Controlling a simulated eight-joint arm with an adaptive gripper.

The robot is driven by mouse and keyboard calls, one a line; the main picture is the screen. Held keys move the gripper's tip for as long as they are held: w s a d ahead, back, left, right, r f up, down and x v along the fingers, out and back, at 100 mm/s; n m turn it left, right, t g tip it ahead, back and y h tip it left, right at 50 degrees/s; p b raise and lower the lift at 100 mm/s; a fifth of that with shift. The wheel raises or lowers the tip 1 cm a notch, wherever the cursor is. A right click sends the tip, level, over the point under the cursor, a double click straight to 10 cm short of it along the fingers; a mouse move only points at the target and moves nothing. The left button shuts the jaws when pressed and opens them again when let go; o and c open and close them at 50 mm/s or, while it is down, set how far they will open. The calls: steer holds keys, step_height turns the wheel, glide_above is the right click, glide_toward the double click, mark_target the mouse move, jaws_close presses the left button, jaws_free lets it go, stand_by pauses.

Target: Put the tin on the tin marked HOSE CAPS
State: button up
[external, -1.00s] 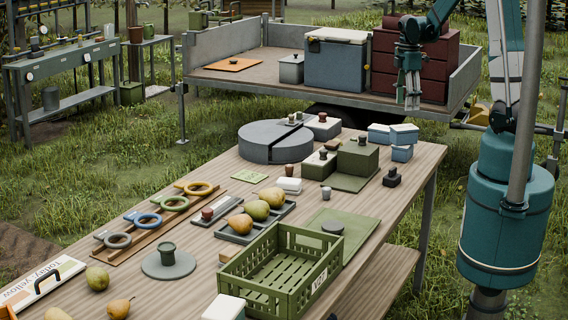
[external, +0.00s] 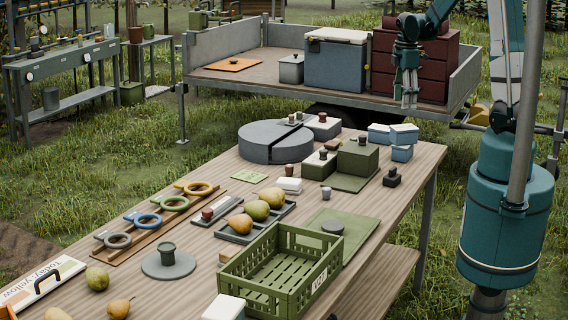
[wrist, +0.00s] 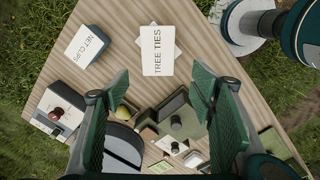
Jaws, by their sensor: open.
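My gripper (external: 409,98) is open and empty above the far right end of the table; its two green fingers show apart in the wrist view (wrist: 160,85). A blue tin with a pale lid reading NET CLIPS (wrist: 87,44) stands left of a tin reading TREE TIES (wrist: 157,50). The TREE TIES tin appears to rest on another pale-lidded tin (wrist: 178,52), turned at an angle and mostly covered. In the external view, one blue tin (external: 379,134) stands beside a stack with an upper tin (external: 404,135) and a lower tin (external: 402,154). I cannot read HOSE CAPS anywhere.
A green crate (external: 280,275) and pears (external: 257,210) are nearer the front. The trailer bed (external: 270,78) lies behind the table.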

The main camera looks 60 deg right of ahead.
steer(key=w+a+r+m+t, duration=0.1)
steer(key=w+a+r+m, duration=0.1)
steer(key=a+r, duration=0.65)
steer(key=s+a+r+m+t, duration=0.2)
steer(key=a, duration=0.8)
steer(key=s+a+r+m+t, duration=0.2)
steer(key=s+a+r, duration=0.1)
steer(key=a, duration=0.7)
steer(key=s+a+r+m+t, duration=0.2)
steer(key=s+a, duration=0.1)
steer(key=a, duration=0.7)
steer(key=shift+a+r+m, duration=0.3)
steer(key=shift+a+r, duration=0.1)
steer(key=shift+f, duration=0.1)
